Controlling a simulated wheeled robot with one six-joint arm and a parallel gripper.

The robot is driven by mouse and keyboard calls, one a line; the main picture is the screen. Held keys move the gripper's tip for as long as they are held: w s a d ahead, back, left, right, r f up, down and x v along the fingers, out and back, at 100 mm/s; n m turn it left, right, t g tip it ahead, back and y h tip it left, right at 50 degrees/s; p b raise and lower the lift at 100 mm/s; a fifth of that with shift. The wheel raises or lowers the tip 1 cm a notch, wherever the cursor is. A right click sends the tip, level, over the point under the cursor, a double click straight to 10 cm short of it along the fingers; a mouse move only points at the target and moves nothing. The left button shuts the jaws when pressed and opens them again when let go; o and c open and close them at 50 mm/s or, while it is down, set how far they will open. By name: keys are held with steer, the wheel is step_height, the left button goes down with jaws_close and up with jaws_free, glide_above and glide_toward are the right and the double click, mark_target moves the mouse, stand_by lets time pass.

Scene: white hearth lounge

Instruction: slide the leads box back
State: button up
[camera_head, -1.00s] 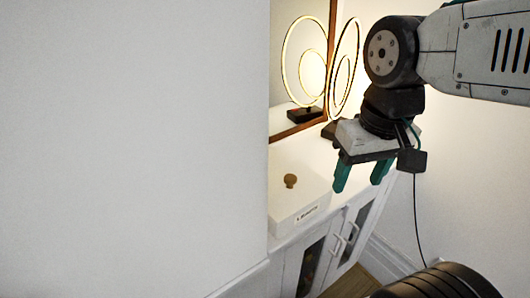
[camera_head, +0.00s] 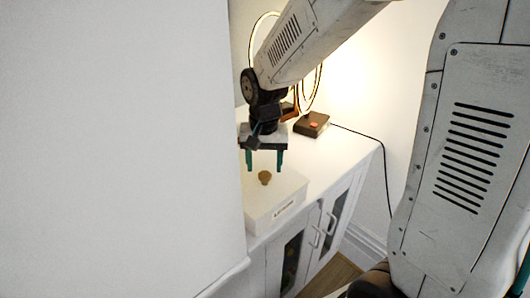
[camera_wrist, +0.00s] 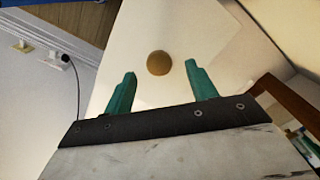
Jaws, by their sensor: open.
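The white box (camera_head: 285,193) sits on the white cabinet top, near its front edge and beside the blank white wall. It has a round brown knob (camera_head: 265,178) on its lid and a label on its front, too small to read. I cannot tell whether it is the leads box. My gripper (camera_head: 265,160) points down with its green fingers apart, just above the knob. In the wrist view the knob (camera_wrist: 159,63) shows between the open fingertips (camera_wrist: 160,72), with nothing held.
The white cabinet (camera_head: 345,165) has glass-panelled doors with handles. A lit ring lamp on a dark base (camera_head: 311,124) stands behind the box, partly hidden by my arm, with a cable trailing right. A blank white wall (camera_head: 120,140) fills the left. The cabinet top is clear right of the box.

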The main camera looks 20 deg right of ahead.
mark_target(264, 173)
steer(key=shift+f, duration=2.15)
steer(key=shift+c, duration=0.4)
steer(key=c, duration=1)
steer(key=shift+w, duration=0.1)
steer(key=w+a, duration=0.4)
steer(key=w, duration=0.9)
steer(key=shift+a, duration=0.1)
steer(key=o, duration=1.1)
